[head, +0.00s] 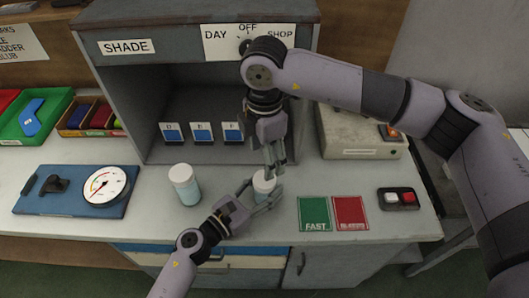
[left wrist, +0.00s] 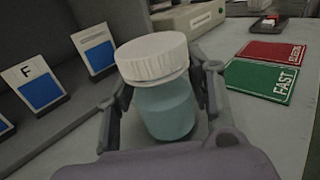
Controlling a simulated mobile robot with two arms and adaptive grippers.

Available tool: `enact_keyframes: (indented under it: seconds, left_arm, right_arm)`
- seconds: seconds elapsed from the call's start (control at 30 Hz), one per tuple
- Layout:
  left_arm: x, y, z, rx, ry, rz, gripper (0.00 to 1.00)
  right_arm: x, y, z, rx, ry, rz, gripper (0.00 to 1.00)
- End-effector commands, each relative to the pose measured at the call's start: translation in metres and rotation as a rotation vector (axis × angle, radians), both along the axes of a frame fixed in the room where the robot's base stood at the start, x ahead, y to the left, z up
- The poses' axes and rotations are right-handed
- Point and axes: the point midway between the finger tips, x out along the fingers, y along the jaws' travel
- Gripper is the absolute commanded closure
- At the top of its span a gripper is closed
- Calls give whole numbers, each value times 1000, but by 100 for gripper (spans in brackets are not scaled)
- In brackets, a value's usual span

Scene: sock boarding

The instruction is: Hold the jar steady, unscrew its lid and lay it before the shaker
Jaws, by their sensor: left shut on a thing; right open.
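A small jar with a white lid (head: 263,182) and a pale teal body stands on the bench. It fills the middle of the left wrist view, with its ribbed white lid (left wrist: 155,57) on top of the teal body (left wrist: 165,108). My left gripper (head: 262,196) is shut on the jar's body, one finger on each side. The beige box with an orange switch (head: 360,138), seemingly the shaker, stands behind and right of the jar.
Another white-lidded jar (head: 184,185) stands to the left. A round gauge on a blue board (head: 75,192) is further left. The grey SHADE booth (head: 125,95) holds several blue cards.

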Motion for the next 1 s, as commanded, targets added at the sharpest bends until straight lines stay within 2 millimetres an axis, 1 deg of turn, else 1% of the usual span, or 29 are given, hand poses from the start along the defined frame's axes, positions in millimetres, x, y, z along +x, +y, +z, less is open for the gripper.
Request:
enact_keyframes:
  seconds: [0.1,0.23,0.37,0.5,0.7,0.83,1.0]
  left_arm:
    - [0,0,-1,1,1,0,100]
    - [0,0,-1,1,1,0,100]
    - [0,0,-1,1,1,0,100]
    - [0,0,-1,1,1,0,100]
    - [0,0,-1,1,1,0,100]
    - [0,0,-1,1,1,0,100]
    - [0,0,-1,1,1,0,100]
  right_arm:
    - [0,0,-1,0,0,-77,37]
    - [0,0,-8,-1,3,-106,37]
    - [-1,-1,-27,-2,4,-105,37]
    - [-1,-1,-49,-2,4,-105,37]
    - [0,-1,-73,-1,3,-105,37]
    - [0,0,-79,0,1,-104,37]
    - [0,0,-81,0,0,-103,37]
